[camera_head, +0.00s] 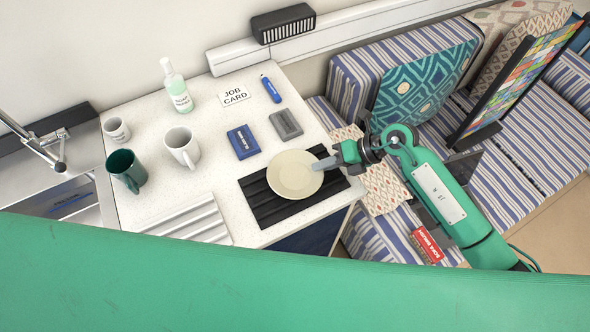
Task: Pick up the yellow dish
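The pale yellow dish (291,176) is round and shallow. It shows over the black ribbed mat (262,206) at the front right of the white counter, and I cannot tell if it rests flat on it. My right gripper (320,164) reaches in from the right, with its grey fingertips overlapping the dish's right rim. The fingers are seen from above and nearly in line, so whether they are closed on the rim is unclear. My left gripper is out of view.
A blue box (243,142) and a grey block (286,125) lie just behind the dish. A white mug (182,148), a green mug (126,171), a small cup (116,130) and a soap bottle (176,86) stand left. A striped bench (520,165) is right of the counter.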

